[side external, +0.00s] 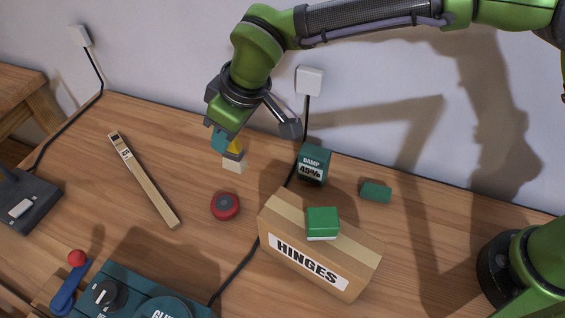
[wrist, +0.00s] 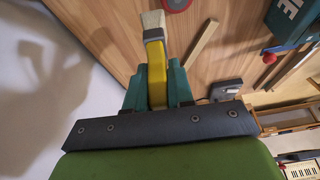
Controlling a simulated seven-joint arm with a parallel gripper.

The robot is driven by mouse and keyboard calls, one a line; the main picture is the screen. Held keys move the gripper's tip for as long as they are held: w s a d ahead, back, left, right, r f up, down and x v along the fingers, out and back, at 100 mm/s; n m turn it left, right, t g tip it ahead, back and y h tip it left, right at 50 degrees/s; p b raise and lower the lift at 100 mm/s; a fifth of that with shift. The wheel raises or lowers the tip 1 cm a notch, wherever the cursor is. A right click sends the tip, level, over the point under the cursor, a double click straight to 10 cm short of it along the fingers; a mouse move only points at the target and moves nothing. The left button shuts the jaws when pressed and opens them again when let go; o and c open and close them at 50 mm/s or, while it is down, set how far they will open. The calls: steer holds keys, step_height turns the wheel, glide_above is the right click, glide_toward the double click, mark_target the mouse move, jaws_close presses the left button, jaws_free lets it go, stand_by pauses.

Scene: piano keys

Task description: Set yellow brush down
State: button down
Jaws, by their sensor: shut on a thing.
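The yellow brush (side external: 235,147) has a yellow handle, a grey band and pale bristles. My gripper (side external: 226,140) is shut on its handle, with the bristles pointing down over the back of the wooden table (side external: 190,182). I cannot tell whether the bristles touch the table. In the wrist view, the yellow brush (wrist: 156,72) stands out between the teal fingers of my gripper (wrist: 157,80). Part of the handle is hidden between the fingers.
A long wooden stick (side external: 145,182) lies to the left. A dark green box (side external: 313,164), a green block (side external: 376,192) and a HINGES carton (side external: 312,262) with a green-and-white block (side external: 322,222) on top are to the right.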

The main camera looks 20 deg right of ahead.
steer(key=w+d, duration=0.5)
steer(key=d, duration=0.1)
steer(key=shift+n, duration=0.3)
step_height(320, 180, down, 10)
steer(key=shift+a+r, duration=0.1)
steer(key=shift+f, duration=0.2)
steer(key=c, duration=1)
jaws_free()
steer(key=shift+r, duration=0.1)
